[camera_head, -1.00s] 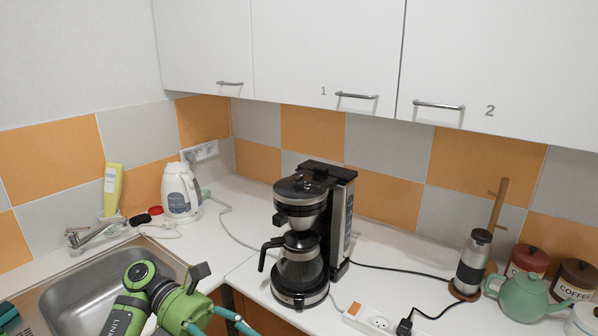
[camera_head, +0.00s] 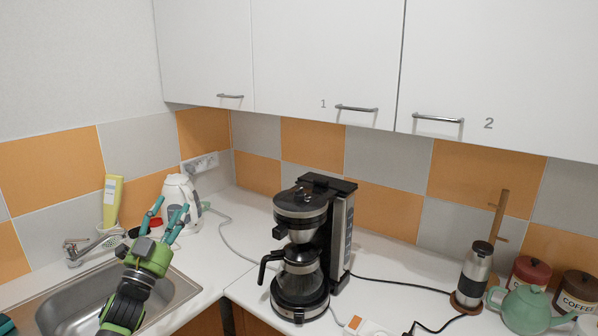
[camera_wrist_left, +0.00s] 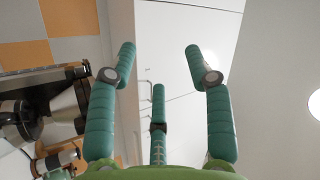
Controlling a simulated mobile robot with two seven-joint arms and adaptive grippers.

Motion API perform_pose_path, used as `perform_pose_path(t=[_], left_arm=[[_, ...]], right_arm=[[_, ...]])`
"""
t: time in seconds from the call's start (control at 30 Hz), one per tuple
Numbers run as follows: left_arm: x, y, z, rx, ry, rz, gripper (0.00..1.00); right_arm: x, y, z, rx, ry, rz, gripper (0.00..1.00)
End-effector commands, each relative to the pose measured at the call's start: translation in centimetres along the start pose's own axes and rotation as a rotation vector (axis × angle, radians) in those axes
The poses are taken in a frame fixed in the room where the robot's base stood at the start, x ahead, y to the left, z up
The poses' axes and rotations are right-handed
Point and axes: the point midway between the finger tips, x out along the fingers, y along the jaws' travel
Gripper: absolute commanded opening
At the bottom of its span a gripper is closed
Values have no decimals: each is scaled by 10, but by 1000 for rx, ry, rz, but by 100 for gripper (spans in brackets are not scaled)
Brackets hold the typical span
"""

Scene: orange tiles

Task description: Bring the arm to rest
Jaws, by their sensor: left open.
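My left arm, green and black, rises from the bottom left in the head view, over the sink. Its left gripper (camera_head: 170,213) points up in front of the white kettle, with its teal fingers spread and nothing between them. In the left wrist view the same gripper (camera_wrist_left: 165,62) shows its fingers wide apart and empty, with white cupboards and ceiling beyond. My right gripper is in neither view.
A metal sink (camera_head: 60,310) lies under the left arm, with a tap (camera_head: 75,250) behind it. The white kettle (camera_head: 183,190) partly hides behind the fingers. A black coffee maker (camera_head: 310,250) stands mid-counter. A teal teapot (camera_head: 524,308) and wall cupboards (camera_head: 320,60) are to the right and above.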

Motion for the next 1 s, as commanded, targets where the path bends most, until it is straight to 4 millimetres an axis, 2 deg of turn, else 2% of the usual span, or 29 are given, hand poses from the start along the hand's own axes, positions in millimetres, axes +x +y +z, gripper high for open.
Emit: perform_pose_path(t=[0.03, 0.1, 0.27, 0.3, 0.47, 0.57, 0.67, 0.77, 0.8, 0.87, 0.9, 0.97, 1.0], left_arm=[[-1, 0, 21, -70, -98, -3, 52], [-6, 4, 49, -172, -231, -3, 52], [-27, 24, 101, -386, -509, 16, 52], [-40, 39, 114, -413, -560, 33, 52], [-96, 97, 154, -427, -679, 101, 52], [-139, 135, 177, -441, -764, 148, 52], [-193, 177, 199, -455, -863, 203, 52], [-256, 218, 216, -470, -968, 262, 52], [-282, 234, 222, -475, -1011, 286, 52], [-322, 257, 228, -482, -1073, 322, 52], [-349, 271, 230, -488, -1115, 346, 52], [-391, 291, 233, -493, -1177, 382, 52], [-419, 303, 233, -497, -1219, 406, 52]], right_arm=[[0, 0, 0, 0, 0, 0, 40], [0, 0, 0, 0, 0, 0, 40], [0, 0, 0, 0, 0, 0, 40], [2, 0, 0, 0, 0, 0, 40], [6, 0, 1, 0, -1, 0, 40], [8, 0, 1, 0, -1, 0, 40], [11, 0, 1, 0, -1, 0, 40], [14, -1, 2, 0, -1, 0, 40], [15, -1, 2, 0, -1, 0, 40], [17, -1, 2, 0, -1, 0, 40], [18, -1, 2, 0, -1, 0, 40], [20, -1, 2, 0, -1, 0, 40], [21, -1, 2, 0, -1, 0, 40]])
